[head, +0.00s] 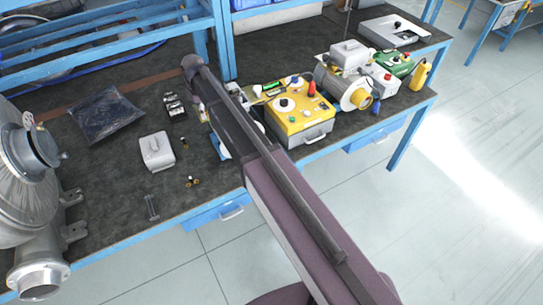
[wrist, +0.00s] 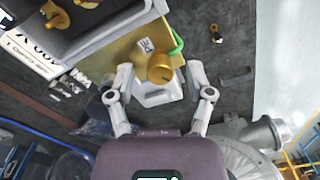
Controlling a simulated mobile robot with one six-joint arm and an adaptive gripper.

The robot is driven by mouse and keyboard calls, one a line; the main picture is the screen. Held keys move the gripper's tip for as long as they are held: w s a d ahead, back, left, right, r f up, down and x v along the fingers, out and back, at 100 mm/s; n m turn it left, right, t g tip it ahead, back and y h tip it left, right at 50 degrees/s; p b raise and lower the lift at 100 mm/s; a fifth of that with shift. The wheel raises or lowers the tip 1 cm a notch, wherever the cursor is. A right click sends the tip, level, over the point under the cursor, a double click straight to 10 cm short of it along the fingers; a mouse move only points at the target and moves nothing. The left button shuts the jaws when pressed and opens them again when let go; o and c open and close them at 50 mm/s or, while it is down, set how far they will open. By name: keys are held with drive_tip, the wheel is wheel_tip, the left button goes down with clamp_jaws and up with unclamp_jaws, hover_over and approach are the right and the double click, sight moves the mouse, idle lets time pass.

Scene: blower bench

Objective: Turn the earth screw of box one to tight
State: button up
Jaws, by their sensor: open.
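In the wrist view a round brass screw head (wrist: 160,68) stands on a yellowish plate (wrist: 125,55) beside a white tag (wrist: 145,45) reading "PE". A green wire loop (wrist: 178,42) lies next to it. My gripper (wrist: 160,77) is open and empty, with one finger on each side of the screw head and visible gaps. I cannot tell whether the fingertips are level with it or above it. A grey box (wrist: 155,97) shows between the fingers. In the head view my arm hides the gripper and the screw.
In the head view a yellow control box (head: 300,122) stands right of my arm. A grey box (head: 157,151) and small brass parts (head: 192,181) lie left. A large metal blower (head: 25,175) fills the left edge. A blue shelf frame (head: 110,50) stands behind.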

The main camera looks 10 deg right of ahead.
drive_tip(key=n, duration=0.3)
wheel_tip(320, 180, up, 14)
drive_tip(key=p, duration=1.4)
drive_tip(key=s+d+f+m+b, duration=1.6)
drive_tip(key=s+d+f+b, duration=0.4)
drive_tip(key=s, duration=0.2)
drive_tip(key=shift+d+f+m, duration=0.15)
drive_tip(key=shift+m, duration=0.25)
drive_tip(key=shift+s, duration=0.15)
idle(0.4)
drive_tip(key=s+d+m, duration=0.1)
drive_tip(key=s, duration=0.1)
drive_tip(key=s+d+m, duration=0.1)
drive_tip(key=s, duration=0.1)
drive_tip(key=shift+d+m, duration=0.2)
drive_tip(key=shift+m, duration=0.2)
idle(1.2)
